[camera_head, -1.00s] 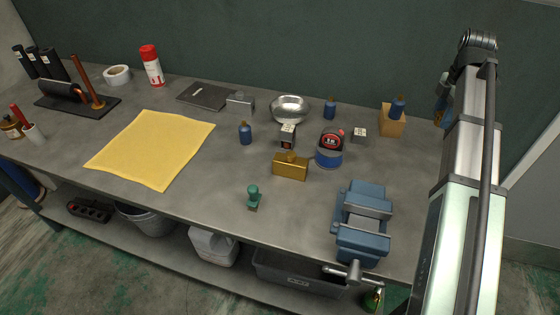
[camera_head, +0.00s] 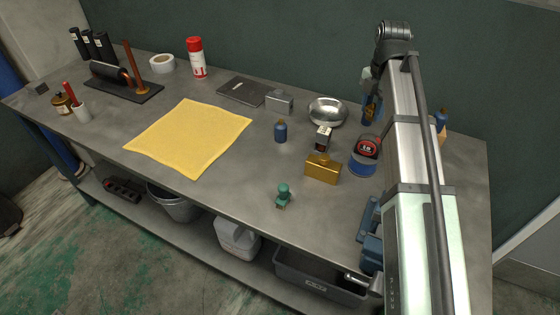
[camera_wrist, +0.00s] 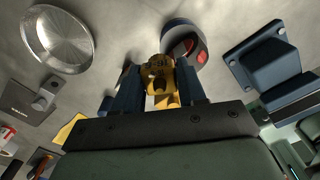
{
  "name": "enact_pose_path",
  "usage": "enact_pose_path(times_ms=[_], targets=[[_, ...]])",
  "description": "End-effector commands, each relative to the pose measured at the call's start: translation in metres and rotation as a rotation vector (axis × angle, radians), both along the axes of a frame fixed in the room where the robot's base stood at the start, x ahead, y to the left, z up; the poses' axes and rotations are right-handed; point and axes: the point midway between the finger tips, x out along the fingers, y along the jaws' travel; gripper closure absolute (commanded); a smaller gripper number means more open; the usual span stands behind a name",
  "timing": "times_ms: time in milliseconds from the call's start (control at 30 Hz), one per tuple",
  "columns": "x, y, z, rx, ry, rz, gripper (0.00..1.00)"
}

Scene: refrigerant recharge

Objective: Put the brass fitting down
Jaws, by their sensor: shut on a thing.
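My gripper (camera_head: 371,100) is at the back right of the bench in the head view, partly hidden by my own arm. In the wrist view its two dark blue fingers (camera_wrist: 157,85) are shut on a brass-coloured piece, the brass fitting (camera_wrist: 158,70). Its front end shows several dark spots. Its lower part is hidden by the gripper body. In the head view the fitting is too small to make out clearly, and I cannot tell its height above the bench.
A yellow cloth (camera_head: 190,137) lies flat on the bench (camera_head: 240,205). A blue vise (camera_head: 371,250) is partly hidden by my arm.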

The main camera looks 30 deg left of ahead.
Motion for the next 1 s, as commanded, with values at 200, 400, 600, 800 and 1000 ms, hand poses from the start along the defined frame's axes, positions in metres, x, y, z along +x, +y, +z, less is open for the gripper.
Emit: enact_pose_path(times_ms=[200, 400, 600, 800, 1000], targets=[[-0.03, 0.069, 0.0, 0.0, 0.0, 0.164, 0.94], [-0.063, 0.127, 0.0, 0.0, 0.0, 0.31, 0.94], [-0.098, 0.178, 0.0, 0.0, 0.0, 0.445, 0.94], [-0.127, 0.213, 0.0, 0.0, 0.0, 0.545, 0.94], [-0.136, 0.221, -0.02, -0.001, 0.002, 0.575, 0.94]])
